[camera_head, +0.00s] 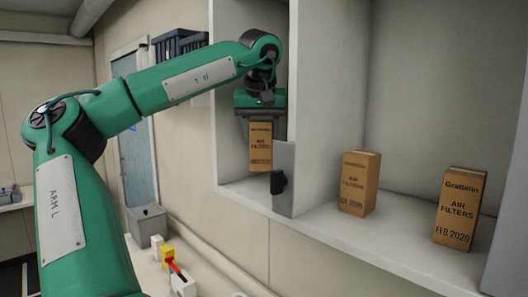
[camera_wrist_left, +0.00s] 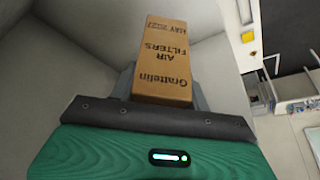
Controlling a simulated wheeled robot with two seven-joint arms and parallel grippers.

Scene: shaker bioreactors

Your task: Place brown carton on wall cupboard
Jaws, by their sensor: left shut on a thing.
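The brown carton (camera_head: 260,156) is an upright box with dark "AIR FILTERS" print. It is in the left compartment of the white wall cupboard (camera_head: 408,259). My left gripper (camera_head: 262,136) points down from above and is shut on the upper part of this carton. In the left wrist view the carton (camera_wrist_left: 166,58) juts out from between the fingers, its print reading "Grattelin AIR FILTERS". Its lower end is close to the compartment floor; I cannot tell if it touches. My right gripper is not in view.
Two similar cartons, one nearer the divider (camera_head: 358,184) and one further right (camera_head: 458,209), stand in the right compartment. A grey door panel with a dark handle (camera_head: 278,182) stands by the divider's front edge. A dark blue crate (camera_head: 180,43) is behind my left arm.

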